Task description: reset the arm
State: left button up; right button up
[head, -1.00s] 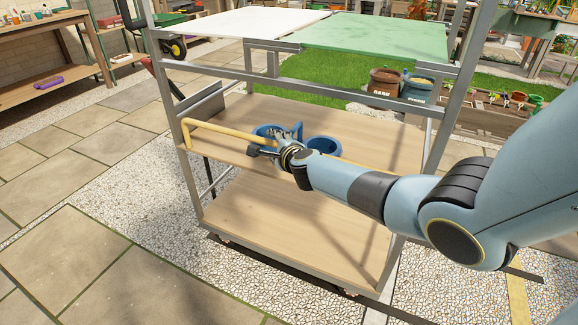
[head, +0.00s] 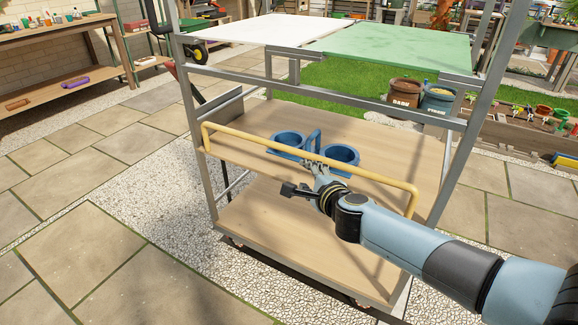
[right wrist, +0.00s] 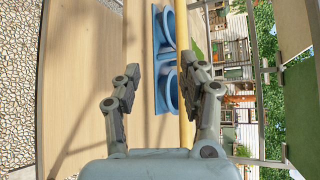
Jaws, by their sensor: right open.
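My right gripper (head: 311,168) is in front of the trolley in the head view, close to its yellow rail (head: 275,148). In the right wrist view the gripper (right wrist: 160,76) is open, its two fingers apart with nothing held between them. A blue holder with two round cups (head: 340,153) stands on the trolley's middle shelf behind the rail. The holder also shows ahead of the fingers in the right wrist view (right wrist: 165,55). My left gripper is not in view.
The trolley's wooden middle shelf (head: 400,140) is otherwise clear, and its lower shelf (head: 290,235) is empty. White (head: 255,28) and green (head: 395,48) panels form the top. Metal posts flank the shelves. A bark pot (head: 403,95) and another pot (head: 438,100) stand behind.

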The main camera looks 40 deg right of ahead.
jog(key=s+a+f+n+g+y, duration=0.1)
jog(key=s+a+f+n+g, duration=0.35)
jog(key=s+f, duration=0.75)
jog(key=s+a+f+n+g+y, duration=0.1)
jog(key=s+a+f+n+y, duration=0.1)
jog(key=s+f+n, duration=0.8)
jog(key=s+a+f+n+g, duration=0.1)
jog(key=s+f+n+g, duration=0.1)
jog(key=s, duration=0.7)
jog(key=s+a+f+n+g, duration=0.1)
jog(key=s+f+n+g, duration=0.2)
jog(key=s, duration=0.6)
jog(key=s+a+f+n+g, duration=0.1)
jog(key=s+f+n+g, duration=0.1)
jog(key=s+f+n, duration=0.4)
jog(key=s, duration=0.4)
jog(key=shift+f+n+y, duration=0.15)
jog(key=shift+n+y, duration=0.2)
jog(key=shift+y, duration=0.05)
jog(key=shift+s+g, duration=0.1)
jog(key=shift+g, duration=0.15)
